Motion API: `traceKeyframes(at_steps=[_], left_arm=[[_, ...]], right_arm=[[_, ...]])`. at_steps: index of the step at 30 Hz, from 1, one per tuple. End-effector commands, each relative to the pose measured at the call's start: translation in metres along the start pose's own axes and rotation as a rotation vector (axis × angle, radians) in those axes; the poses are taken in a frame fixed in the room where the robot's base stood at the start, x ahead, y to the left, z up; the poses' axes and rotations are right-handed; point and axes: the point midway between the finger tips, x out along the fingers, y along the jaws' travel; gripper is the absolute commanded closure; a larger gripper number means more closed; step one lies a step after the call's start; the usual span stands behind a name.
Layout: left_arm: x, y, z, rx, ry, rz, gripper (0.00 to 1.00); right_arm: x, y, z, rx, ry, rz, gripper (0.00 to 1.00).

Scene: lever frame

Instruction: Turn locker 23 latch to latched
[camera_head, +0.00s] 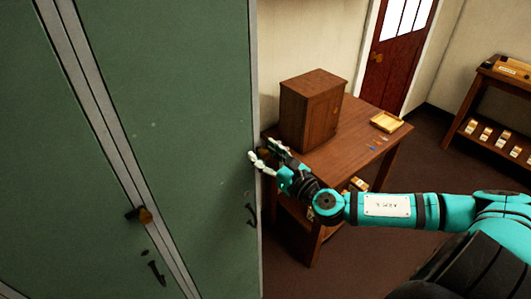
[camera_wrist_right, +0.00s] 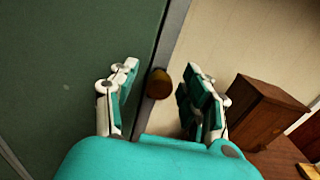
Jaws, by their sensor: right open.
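Green lockers (camera_head: 185,120) fill the left of the head view; no locker number is readable. A brown latch knob (camera_wrist_right: 159,84) sits at the right edge of a green door in the right wrist view. My right gripper (camera_head: 263,150) is open at that door edge in the head view. In the wrist view its fingers stand on either side of the knob, apart from it. The head view shows the knob only partly, behind the fingers. Another latch with a brown knob (camera_head: 143,214) is on the locker edge further left. My left gripper is not in view.
Dark pull handles (camera_head: 251,214) are on the doors. A wooden table (camera_head: 375,150) with a small brown cabinet (camera_head: 310,110) and a shallow tray (camera_head: 386,121) stands right of the lockers. A shelf with boxes (camera_head: 485,133) is far right. Floor between is clear.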

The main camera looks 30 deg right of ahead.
Motion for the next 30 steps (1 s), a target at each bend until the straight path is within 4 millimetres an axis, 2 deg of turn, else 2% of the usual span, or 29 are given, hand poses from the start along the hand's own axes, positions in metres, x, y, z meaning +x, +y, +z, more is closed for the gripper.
traceKeyframes(at_steps=[2, 13, 23, 30], left_arm=[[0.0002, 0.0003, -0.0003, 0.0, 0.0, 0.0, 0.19], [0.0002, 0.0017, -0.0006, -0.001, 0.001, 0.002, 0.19], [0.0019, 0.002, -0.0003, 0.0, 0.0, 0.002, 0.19], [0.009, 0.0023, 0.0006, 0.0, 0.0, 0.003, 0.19]], right_arm=[[-0.0002, 0.0, -0.0001, 0.0, 0.0, 0.0, 0.52], [-0.0004, -0.0001, 0.0002, 0.0, -0.001, 0.0, 1.0], [-0.0003, -0.0003, -0.0001, 0.021, -0.001, -0.001, 1.0], [-0.0005, -0.0003, -0.0017, 0.134, -0.001, 0.0, 1.0]])
